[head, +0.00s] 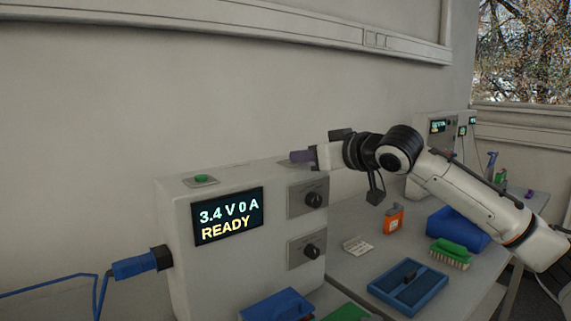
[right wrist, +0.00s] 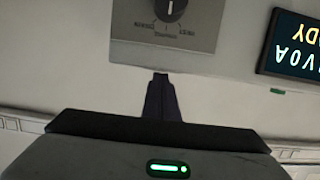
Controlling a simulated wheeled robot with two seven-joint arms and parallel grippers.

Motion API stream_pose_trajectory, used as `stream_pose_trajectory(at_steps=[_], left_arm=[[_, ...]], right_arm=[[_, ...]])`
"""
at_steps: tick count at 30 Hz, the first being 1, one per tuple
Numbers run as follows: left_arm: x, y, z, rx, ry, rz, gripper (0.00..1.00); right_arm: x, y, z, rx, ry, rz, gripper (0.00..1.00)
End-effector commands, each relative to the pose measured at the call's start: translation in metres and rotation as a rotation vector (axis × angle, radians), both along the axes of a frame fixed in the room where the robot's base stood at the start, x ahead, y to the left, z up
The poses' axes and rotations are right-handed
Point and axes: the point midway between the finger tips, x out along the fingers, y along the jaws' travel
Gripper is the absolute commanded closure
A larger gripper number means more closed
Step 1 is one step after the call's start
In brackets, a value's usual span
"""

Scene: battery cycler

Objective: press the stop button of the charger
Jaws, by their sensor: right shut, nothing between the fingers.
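The charger (head: 178,255) is a pale box whose screen (head: 228,215) reads 3.4 V 0 A READY. It has a green button (head: 201,179) on its top at the left, which also shows as a small green spot in the right wrist view (right wrist: 277,91). I see no stop button; the top right of the charger is partly behind my gripper. My right gripper (head: 301,156) is shut and empty, above the right end of the charger's top. Its dark fingers show in the right wrist view (right wrist: 163,98), near the upper knob panel (right wrist: 200,30). Whether they touch the charger I cannot tell.
Two knobs (head: 313,200) sit on the charger's front. A blue plug (head: 135,266) with cable enters its left side. On the table stand a blue tray (head: 408,290), a green brush (head: 450,250), an orange container (head: 393,219) and a blue bin (head: 455,228).

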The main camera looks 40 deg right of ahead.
Motion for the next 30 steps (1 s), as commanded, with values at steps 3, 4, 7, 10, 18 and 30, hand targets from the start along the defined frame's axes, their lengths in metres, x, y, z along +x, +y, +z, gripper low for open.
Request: stream_pose_trajectory(at_steps=[3,4,7,10,18,30], left_arm=[[0.0,0.0,-0.002,0.0,0.001,0.0,0.69],[0.0,0.0,-0.001,0.0,0.001,0.0,0.69],[0.0,0.0,0.0,0.0,-0.002,0.0,0.69],[0.001,0.0,0.001,-0.001,-0.005,0.0,0.69],[0.002,0.0,0.026,-0.002,-0.008,0.001,0.69],[0.006,0.0,0.008,-0.001,-0.014,0.0,0.69]], right_arm=[[-0.002,0.001,-0.013,0.005,0.028,0.002,1.0],[-0.002,0.001,-0.013,0.006,0.03,0.002,1.0],[-0.001,0.002,-0.015,0.006,0.034,0.003,1.0],[-0.001,0.002,-0.015,0.006,0.035,0.004,1.0],[0.001,0.006,0.009,0.007,0.029,0.011,1.0],[-0.053,0.002,0.044,-0.007,0.009,0.001,1.0]])
